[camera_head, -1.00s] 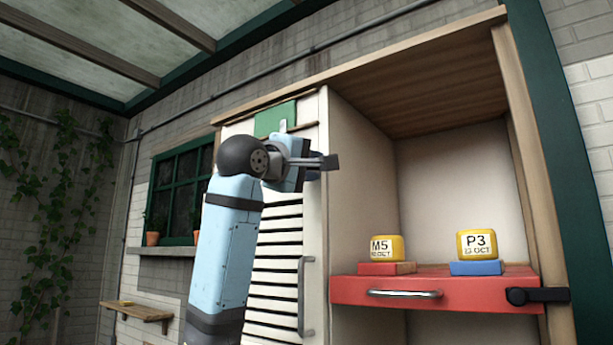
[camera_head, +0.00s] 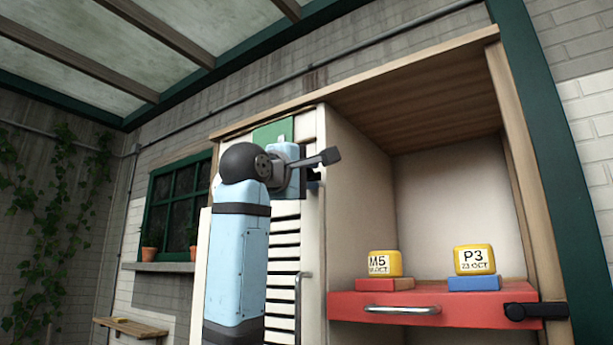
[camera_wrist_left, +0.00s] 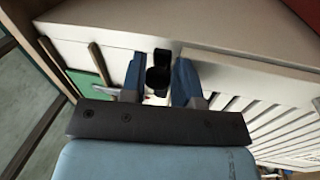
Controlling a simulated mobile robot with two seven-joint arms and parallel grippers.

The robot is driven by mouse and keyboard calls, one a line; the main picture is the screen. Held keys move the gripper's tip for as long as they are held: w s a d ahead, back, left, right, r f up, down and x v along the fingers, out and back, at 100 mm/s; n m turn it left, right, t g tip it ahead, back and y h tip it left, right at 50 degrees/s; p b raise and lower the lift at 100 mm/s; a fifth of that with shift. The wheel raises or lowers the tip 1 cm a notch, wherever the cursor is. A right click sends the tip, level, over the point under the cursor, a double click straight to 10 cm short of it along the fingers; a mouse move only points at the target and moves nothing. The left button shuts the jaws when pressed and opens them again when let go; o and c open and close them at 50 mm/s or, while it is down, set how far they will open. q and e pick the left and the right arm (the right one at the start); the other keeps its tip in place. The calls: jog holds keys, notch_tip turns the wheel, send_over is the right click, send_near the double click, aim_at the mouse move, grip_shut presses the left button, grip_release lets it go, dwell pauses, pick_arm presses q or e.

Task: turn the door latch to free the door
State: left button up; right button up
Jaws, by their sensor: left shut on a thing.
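The white slatted door (camera_head: 283,255) stands at the left of the shelf, with a tall grey handle (camera_head: 298,305) on it. My left gripper (camera_head: 294,167) is at the upper part of this door and hides most of the latch in the head view. In the left wrist view, the black latch (camera_wrist_left: 159,76) sits between the two blue fingers of my left gripper (camera_wrist_left: 160,80), which is shut on it. The door looks closed. My right gripper is in neither view.
A red drawer front (camera_head: 350,309) with a bar handle and a black latch (camera_head: 537,311) is at right. Yellow blocks M5 (camera_head: 385,264) and P3 (camera_head: 474,260) stand above it on coloured bases. A green plate (camera_head: 272,133) is above the door.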

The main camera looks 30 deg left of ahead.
pick_arm(q)
jog(key=o, duration=0.7)
jog(key=shift+s+a+r, duration=0.1)
jog(key=shift+s+r, duration=0.05)
jog(key=shift+r, duration=0.25)
jog(key=shift+o, duration=0.6)
jog(key=shift+f, duration=0.1)
jog(key=shift+f, duration=0.1)
jog(key=d+b+v, duration=0.1)
jog(key=b+v, duration=0.3)
jog(key=v, duration=0.9)
jog(key=shift+s+a, duration=0.4)
